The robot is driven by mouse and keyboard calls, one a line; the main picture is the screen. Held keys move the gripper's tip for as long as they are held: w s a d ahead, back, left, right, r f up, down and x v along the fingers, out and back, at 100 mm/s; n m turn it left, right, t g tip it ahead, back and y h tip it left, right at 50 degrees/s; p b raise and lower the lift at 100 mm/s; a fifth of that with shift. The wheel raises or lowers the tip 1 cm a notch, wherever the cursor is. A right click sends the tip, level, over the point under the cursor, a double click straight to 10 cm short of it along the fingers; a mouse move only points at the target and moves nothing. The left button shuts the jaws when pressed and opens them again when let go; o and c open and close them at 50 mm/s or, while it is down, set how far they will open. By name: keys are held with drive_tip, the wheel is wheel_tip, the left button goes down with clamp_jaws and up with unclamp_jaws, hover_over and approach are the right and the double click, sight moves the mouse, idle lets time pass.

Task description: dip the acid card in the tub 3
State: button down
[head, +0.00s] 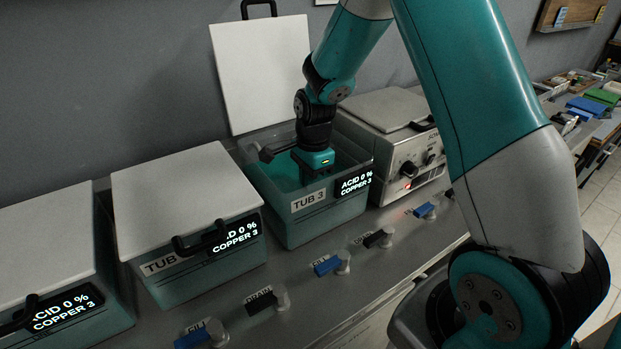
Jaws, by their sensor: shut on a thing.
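Tub 3 (288,226) is a teal box in the middle of the head view, with a "TUB 3" label. Its white lid (262,70) stands open, upright behind it. The display (355,183) on its front reads "ACID 0 %" and "COPPER 3". My gripper (316,172) reaches down into the open tub from above. Its fingertips are hidden behind the tub's front wall. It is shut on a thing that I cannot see. The acid card does not show in this view.
Two closed tubs with white lids, a middle one (185,188) and a left one (45,235), stand to the left. A grey device (388,125) stands close on the right. Blue (327,266) and black (378,238) valve handles line the front of the bench.

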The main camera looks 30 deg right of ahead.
idle(0.5)
wheel_tip(320, 180, up, 14)
drive_tip(key=p, duration=1.1)
drive_tip(key=shift+p, duration=0.3)
idle(1.1)
